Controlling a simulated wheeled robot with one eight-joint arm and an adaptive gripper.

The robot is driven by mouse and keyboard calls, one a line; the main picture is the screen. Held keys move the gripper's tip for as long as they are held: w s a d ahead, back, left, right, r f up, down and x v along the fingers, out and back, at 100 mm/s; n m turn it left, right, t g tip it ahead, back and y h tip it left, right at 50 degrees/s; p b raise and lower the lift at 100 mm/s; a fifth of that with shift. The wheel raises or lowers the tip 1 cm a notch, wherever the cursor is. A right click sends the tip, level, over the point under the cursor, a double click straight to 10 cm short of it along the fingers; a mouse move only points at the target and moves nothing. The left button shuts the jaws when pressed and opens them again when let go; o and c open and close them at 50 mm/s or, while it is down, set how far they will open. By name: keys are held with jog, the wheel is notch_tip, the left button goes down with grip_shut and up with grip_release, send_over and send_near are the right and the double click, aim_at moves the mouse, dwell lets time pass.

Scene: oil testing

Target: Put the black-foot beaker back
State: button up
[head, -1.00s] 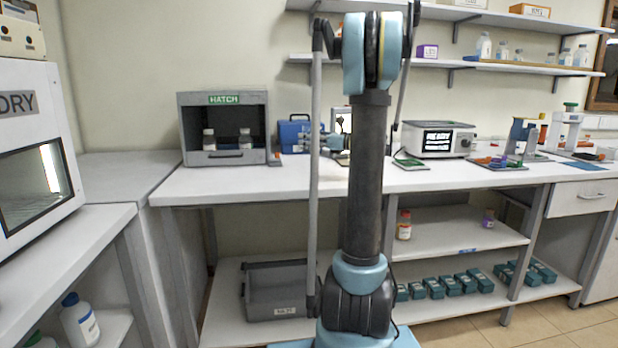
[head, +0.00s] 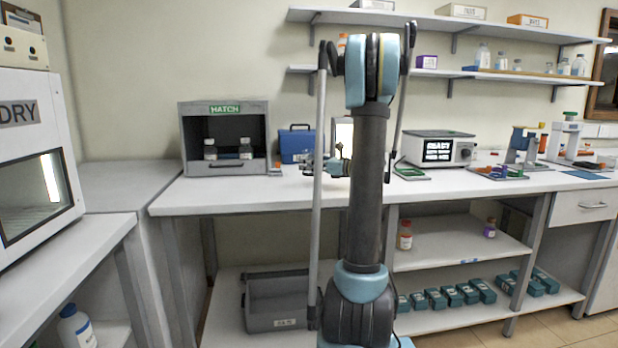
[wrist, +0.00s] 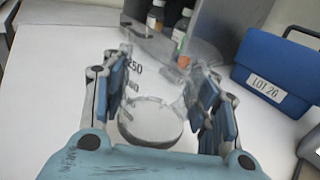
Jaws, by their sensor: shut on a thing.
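My gripper (wrist: 163,95) is shut on a clear glass beaker (wrist: 150,118) in the wrist view. The beaker has dark graduation marks, with "250" near the top left, and its walls are between the two blue-padded fingers. In the head view my gripper (head: 322,167) is low over the bench, right of the hatch box, and the beaker is too small to make out there.
A grey box labelled HATCH (head: 225,108) holds two bottles. A blue case (head: 296,145), labelled LOT 26 in the wrist view (wrist: 280,75), stands just right of it. An instrument with a lit screen (head: 438,147) is farther right. Bare bench (head: 240,192) lies in front of the hatch.

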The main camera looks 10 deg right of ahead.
aim_at(309, 173)
jog(key=shift+f, duration=2.15)
jog(key=shift+f, duration=0.1)
jog(key=o, duration=1.2)
jog(key=shift+c, duration=0.2)
jog(key=v, duration=1.2)
